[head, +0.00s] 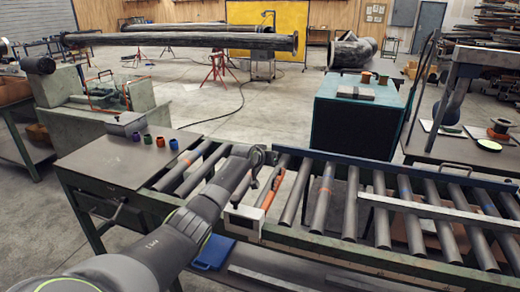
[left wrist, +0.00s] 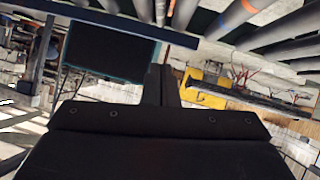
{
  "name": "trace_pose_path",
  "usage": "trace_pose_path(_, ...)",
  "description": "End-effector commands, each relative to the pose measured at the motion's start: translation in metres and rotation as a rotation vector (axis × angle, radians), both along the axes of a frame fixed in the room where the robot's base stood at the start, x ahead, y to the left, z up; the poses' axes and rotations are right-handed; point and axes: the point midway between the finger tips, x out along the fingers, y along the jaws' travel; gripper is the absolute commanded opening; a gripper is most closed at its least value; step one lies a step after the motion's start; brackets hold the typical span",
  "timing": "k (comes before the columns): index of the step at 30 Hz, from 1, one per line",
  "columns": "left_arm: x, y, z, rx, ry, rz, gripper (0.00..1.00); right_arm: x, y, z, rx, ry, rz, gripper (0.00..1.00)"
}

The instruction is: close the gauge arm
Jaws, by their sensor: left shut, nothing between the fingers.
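An orange bar (head: 273,187), which looks like the gauge arm, stands tilted at the roller conveyor, just right of my left gripper. A pale box-like bracket (head: 243,223) is on the conveyor's near rail below it. My left gripper (head: 267,156) is above the rollers, shut and empty, close to the orange bar's upper end; I cannot tell whether they touch. My arm hides part of the rollers and bracket. In the left wrist view the shut fingers (left wrist: 161,84) point away, with no bar clearly seen between them. My right gripper is in neither view.
The roller conveyor (head: 350,240) runs right, with a blue rail (head: 400,177) behind and a pale bar (head: 440,212) across its rollers. A table (head: 110,163) with small coloured cups is at left. A teal cabinet (head: 335,125) stands behind. A blue bin (head: 212,252) lies below.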

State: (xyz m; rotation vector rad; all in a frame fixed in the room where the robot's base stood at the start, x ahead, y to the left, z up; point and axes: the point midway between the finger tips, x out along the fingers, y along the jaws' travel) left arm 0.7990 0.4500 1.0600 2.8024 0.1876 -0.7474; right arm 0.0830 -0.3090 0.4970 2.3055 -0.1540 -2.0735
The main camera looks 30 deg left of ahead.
Motion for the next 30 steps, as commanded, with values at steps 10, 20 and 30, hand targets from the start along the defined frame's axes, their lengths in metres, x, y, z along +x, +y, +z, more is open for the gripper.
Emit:
trace_pose_path(10,-0.027,-0.001,0.025,0.003,-0.004,-0.001,0.00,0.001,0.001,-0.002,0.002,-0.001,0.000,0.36)
trace_pose_path(20,-0.052,-0.002,0.051,0.002,-0.004,0.000,0.00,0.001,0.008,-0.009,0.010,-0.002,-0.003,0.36)
trace_pose_path(30,-0.060,-0.003,0.058,0.000,-0.002,0.000,0.00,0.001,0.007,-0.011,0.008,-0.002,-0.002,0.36)
